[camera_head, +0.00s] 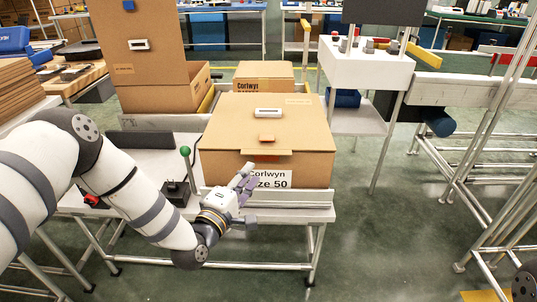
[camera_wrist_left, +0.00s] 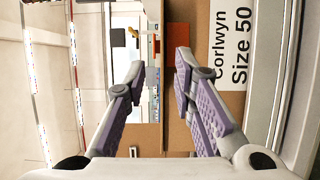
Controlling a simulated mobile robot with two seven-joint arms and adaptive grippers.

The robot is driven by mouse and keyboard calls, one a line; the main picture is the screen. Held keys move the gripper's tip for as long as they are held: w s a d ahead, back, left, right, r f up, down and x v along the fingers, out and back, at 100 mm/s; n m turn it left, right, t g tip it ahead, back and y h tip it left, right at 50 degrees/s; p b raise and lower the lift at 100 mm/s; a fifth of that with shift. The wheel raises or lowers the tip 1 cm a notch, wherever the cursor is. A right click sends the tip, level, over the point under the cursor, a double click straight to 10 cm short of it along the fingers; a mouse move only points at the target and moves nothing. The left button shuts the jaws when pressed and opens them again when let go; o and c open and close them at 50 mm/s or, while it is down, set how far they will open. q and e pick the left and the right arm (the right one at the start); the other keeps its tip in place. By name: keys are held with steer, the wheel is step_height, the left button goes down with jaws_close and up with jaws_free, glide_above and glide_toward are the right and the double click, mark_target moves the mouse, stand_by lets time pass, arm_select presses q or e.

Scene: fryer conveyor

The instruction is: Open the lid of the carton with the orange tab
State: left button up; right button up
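The carton (camera_head: 225,135) with the orange tab (camera_head: 266,138) stands on the conveyor bench, its lid lying flat and closed. A white handle-like piece sits on the lid behind the tab. A front flap juts over the front face, with a darker orange patch beneath it. The front bears a label (camera_head: 281,183) reading "Corlwyn Size 50", partly hidden by my gripper; the label (camera_wrist_left: 239,45) also shows sideways in the left wrist view. My left gripper (camera_head: 250,176) is just in front of this face, below the flap. Its fingers (camera_wrist_left: 160,66) are apart with nothing held; contact with the carton is unclear.
An open carton (camera_head: 160,98) with its lid raised stands behind left, and a smaller closed carton (camera_head: 264,72) behind. A green-knobbed lever (camera_head: 185,152) stands left of the carton, near my left arm. A white stand (camera_head: 366,70) is back right. Floor right of the bench is clear.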

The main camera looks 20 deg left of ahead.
arm_select(q)
steer(key=w+d+b, duration=0.1)
steer(key=w, duration=0.8)
steer(key=shift+f, duration=0.1)
jaws_close()
